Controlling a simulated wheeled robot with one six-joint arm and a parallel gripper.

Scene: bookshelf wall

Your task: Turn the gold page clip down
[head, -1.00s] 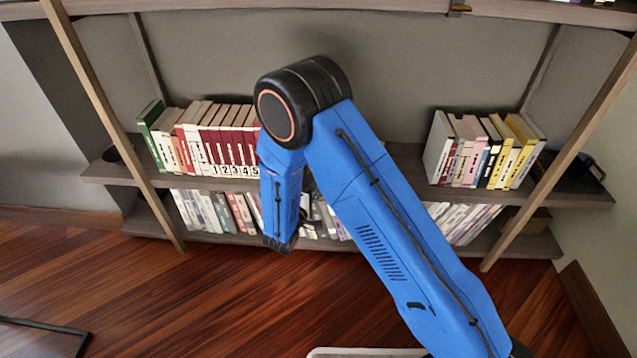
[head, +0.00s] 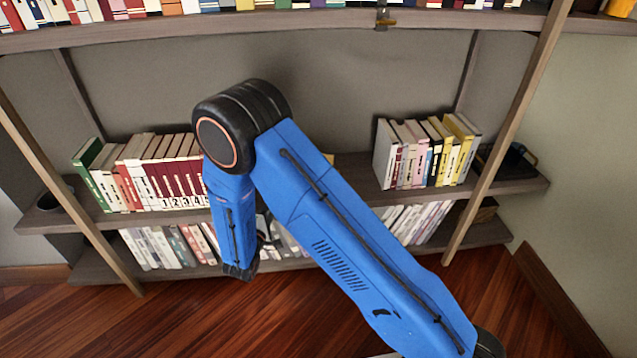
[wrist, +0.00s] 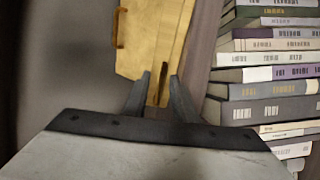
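A small gold clip (head: 386,21) sits in a dark bracket on the front edge of the upper shelf in the head view. It lies roughly level, and it appears small. My gripper (wrist: 160,76) shows in the wrist view with its two dark fingers apart and nothing clearly held between them. It faces the narrow end of a tan wooden box (wrist: 152,35) with a small brown handle. I cannot tell whether the fingers touch the box. In the head view my blue arm hides most of the gripper. The gold clip is well above the arm.
Stacked books (wrist: 268,88) stand close to the right of my gripper. A slanted wooden post (head: 505,130) stands at right. Wood floor lies in front.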

